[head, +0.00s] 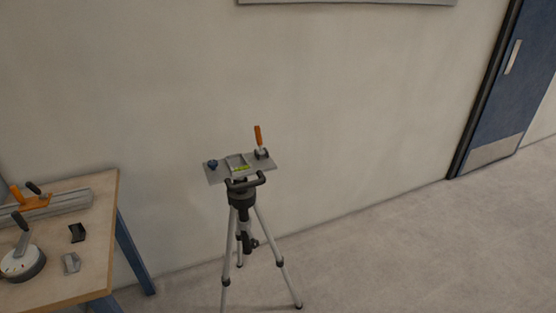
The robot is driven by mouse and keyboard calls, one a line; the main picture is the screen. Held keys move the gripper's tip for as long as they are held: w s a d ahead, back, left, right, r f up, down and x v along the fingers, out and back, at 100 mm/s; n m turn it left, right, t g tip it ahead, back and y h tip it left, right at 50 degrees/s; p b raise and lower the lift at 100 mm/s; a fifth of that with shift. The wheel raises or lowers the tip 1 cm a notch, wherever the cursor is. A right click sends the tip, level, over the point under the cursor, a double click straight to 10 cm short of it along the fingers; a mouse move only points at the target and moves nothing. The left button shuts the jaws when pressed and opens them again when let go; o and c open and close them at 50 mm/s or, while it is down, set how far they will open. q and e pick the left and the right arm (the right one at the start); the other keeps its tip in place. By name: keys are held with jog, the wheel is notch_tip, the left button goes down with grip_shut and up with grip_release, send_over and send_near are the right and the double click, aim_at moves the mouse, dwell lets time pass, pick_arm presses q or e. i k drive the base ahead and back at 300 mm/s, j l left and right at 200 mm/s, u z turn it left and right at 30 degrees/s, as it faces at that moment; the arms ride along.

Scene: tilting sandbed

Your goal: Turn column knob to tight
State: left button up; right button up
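A tripod (242,198) with silver legs and black joints stands on the floor near the middle of the head view. A small dark knob-like part (254,243) sticks out at the lower end of its black centre column (245,228); whether it is tight or loose cannot be told. A grey plate (219,175) sits on top, bearing a blue knob (212,164), an orange-handled lever (258,137) and a yellow-green strip (241,168). A black handle bar (245,183) sits below the plate's front edge. Neither of my grippers is in view.
A wooden workbench (97,210) with blue legs stands at left, holding a round dial device (22,266), a metal rail (60,207) and small dark and grey blocks. A wall is behind the tripod. The floor to the right is clear up to a blue door (497,95).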

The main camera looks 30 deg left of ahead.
aim_at(254, 244)
jog(key=u, duration=1.1)
